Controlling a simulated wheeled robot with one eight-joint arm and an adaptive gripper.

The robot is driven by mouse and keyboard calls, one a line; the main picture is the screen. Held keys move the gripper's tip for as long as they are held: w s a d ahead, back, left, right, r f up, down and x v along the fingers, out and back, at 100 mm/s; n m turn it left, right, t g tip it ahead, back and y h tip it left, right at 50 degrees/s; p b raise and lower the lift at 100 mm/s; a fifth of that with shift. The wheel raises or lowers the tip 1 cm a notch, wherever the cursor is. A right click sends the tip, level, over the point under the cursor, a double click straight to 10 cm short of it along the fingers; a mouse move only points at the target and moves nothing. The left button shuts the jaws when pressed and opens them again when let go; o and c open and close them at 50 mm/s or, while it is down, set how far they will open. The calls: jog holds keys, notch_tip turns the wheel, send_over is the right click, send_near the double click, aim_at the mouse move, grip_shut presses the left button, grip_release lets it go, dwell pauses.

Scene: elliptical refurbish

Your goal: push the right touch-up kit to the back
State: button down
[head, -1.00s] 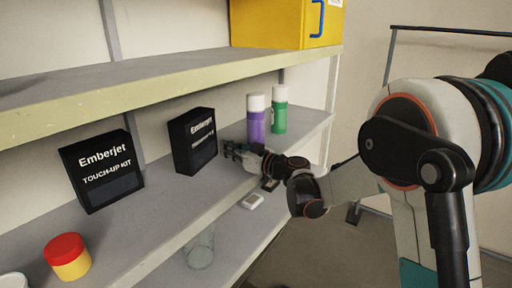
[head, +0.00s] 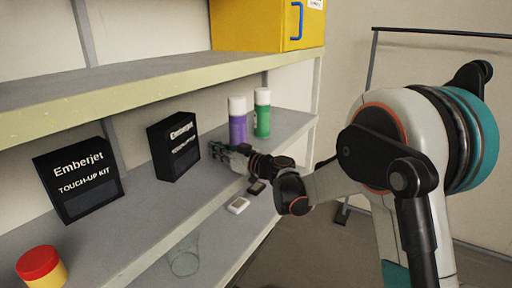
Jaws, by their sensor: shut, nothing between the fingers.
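Two black Emberjet touch-up kit boxes stand upright on the middle shelf. The right touch-up kit (head: 174,147) is turned at an angle, and the left touch-up kit (head: 79,180) stands nearer to me on the left. My gripper (head: 218,150) is shut and empty over the shelf, just to the right of the right kit. A small gap seems to lie between the fingertips and the kit, but I cannot tell exactly whether they touch.
A purple bottle (head: 238,122) and a green bottle (head: 262,114) stand behind my gripper. A red-lidded yellow jar (head: 42,268) is at front left. A clear glass (head: 184,260) and a small white item (head: 239,205) are on the lower shelf. The upper shelf (head: 120,86) overhangs, carrying a yellow box (head: 262,27).

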jog(key=shift+w+a+r, duration=0.15)
jog(key=shift+w+a, duration=0.2)
jog(key=shift+a, duration=0.2)
jog(key=shift+w+d, duration=0.45)
jog(key=shift+d, duration=0.15)
jog(key=shift+a, duration=0.25)
jog(key=shift+d, duration=0.25)
jog(key=shift+a, duration=0.1)
jog(key=shift+s, duration=0.1)
